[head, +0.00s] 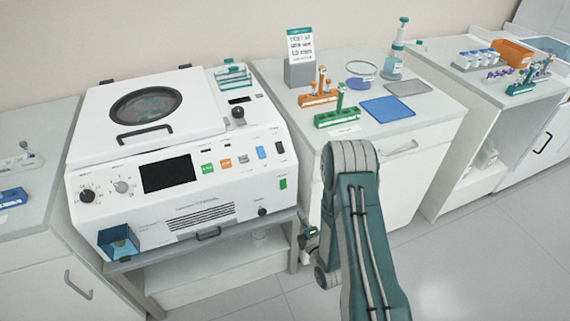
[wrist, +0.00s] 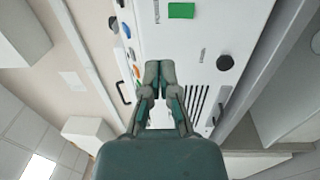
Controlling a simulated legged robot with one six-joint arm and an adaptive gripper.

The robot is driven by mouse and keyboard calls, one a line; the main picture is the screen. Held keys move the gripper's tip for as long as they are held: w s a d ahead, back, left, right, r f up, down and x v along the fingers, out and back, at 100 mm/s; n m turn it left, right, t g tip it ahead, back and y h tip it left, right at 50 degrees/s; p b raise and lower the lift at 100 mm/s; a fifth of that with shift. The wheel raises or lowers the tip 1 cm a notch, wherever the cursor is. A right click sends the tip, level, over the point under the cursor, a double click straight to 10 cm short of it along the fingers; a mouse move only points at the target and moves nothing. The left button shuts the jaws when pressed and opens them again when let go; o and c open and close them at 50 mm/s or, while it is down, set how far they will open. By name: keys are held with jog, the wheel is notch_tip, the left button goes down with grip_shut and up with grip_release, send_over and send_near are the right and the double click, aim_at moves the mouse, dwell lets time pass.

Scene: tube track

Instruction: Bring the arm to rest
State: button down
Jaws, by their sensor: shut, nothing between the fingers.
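My gripper (wrist: 159,72) shows in the wrist view with its two fingertips together and nothing between them. It points toward the white front of the centrifuge-like machine (wrist: 205,40), apart from it as far as I can tell. In the head view my arm (head: 360,230) is folded, with its elbow up in front of the middle cabinet. Most of my gripper is hidden behind the arm there; a small dark part with a green spot (head: 309,236) shows at its left.
The white machine (head: 215,209) with a round lid window stands at the left. The middle cabinet top (head: 425,112) holds an orange rack (head: 318,99), a green rack (head: 337,118), a blue mat (head: 388,109) and a bottle (head: 395,62). Floor (head: 480,250) at the right is clear.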

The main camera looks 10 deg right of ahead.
jog(key=w+r+m+g+h, duration=0.1)
jog(key=w+r+m+g, duration=0.3)
jog(key=r, duration=0.7)
notch_tip(320, 180, up, 10)
jog(key=s+m+g+h, duration=0.2)
jog(key=m, duration=0.3)
jog(key=s+a+r+m+g, duration=0.1)
jog(key=s+r+m+g, duration=0.2)
jog(key=s, duration=1.1)
jog(key=s+r+m+g, duration=0.4)
jog(key=s+r+m, duration=0.4)
jog(key=s, duration=0.6)
jog(key=shift+a+r, duration=0.35)
jog(key=shift+a, duration=0.05)
